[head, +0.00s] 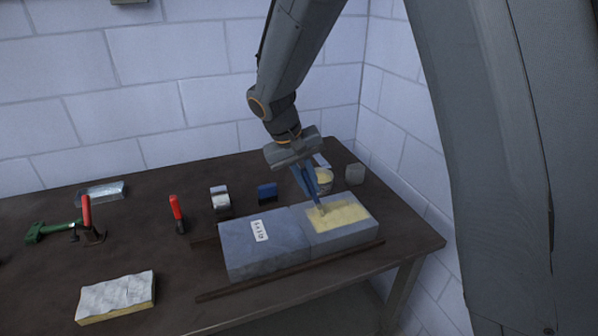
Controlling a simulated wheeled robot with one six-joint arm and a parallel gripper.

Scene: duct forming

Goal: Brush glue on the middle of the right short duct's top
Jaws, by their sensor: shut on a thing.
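Two grey short ducts lie end to end on the table. The right short duct (345,239) has a pale yellow layer of glue (345,214) over much of its top. The left short duct (262,262) has a white label and no yellow on it. My gripper (303,168) is above the right duct, pointing down, shut on a brush (312,191). The brush's lower end meets the glue near the left-middle of that top; whether it presses cannot be told. A glue pot (325,187) with yellow inside stands just behind, partly hidden by the brush.
Dark rails (290,271) run along the ducts. A foil-topped yellow slab (116,297) lies front left, a green tool (55,230) far left. Walls close the back and right.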

